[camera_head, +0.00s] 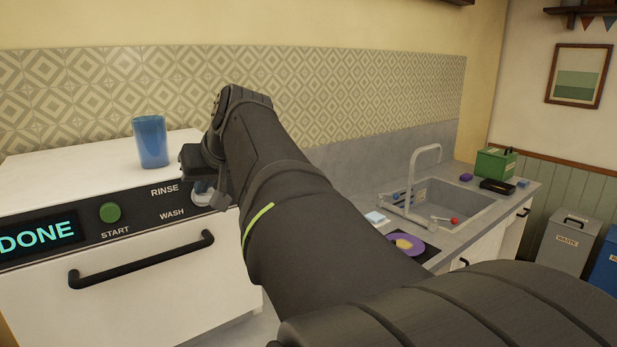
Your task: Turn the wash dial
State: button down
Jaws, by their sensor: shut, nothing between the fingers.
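The wash dial (203,198) is a pale, silvery knob on the dark control panel of a white dishwasher, right of the printed words RINSE and WASH. It is mostly hidden by my gripper (201,184), which is in front of it at its upper edge. I cannot tell whether the gripper touches the dial. The gripper is shut with nothing in it. The dial's pointer and setting are hidden. A green START button (110,212) and a display (38,238) reading DONE are further left on the panel.
A blue cup (151,141) stands on the dishwasher's top. A black bar handle (142,261) sticks out below the panel. At right are a sink (452,205), a purple plate (411,247) with food, a green box (495,163) and a grey waste bin (568,240).

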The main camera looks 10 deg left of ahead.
aim_at(194, 200)
jog(key=shift+s+a+f+n+t+h, duration=0.45)
jog(key=shift+n+t+h, duration=0.15)
jog(key=shift+t+h, duration=0.15)
jog(key=shift+s+a+f+n+t+h, duration=0.3)
jog(key=shift+s+a+n+t+h, duration=0.1)
jog(key=shift+n+t+h, duration=0.3)
jog(key=shift+s+a+f, duration=0.15)
jog(key=shift+f, duration=0.1)
jog(key=shift+d, duration=0.2)
jog(key=shift+w+d, duration=0.35)
jog(key=shift+w, duration=0.1)
jog(key=shift+s+a+r, duration=0.2)
jog(key=shift+a+r, duration=0.1)
jog(key=shift+r, duration=0.15)
jog(key=shift+s+a+r, duration=1)
jog(key=shift+r, duration=0.15)
jog(key=s+d+r, duration=0.1)
jog(key=s+r, duration=0.4)
jog(key=s, duration=0.3)
jog(key=shift+s+d+r, duration=0.15)
jog(key=shift+d+r, duration=0.05)
jog(key=shift+d, duration=0.2)
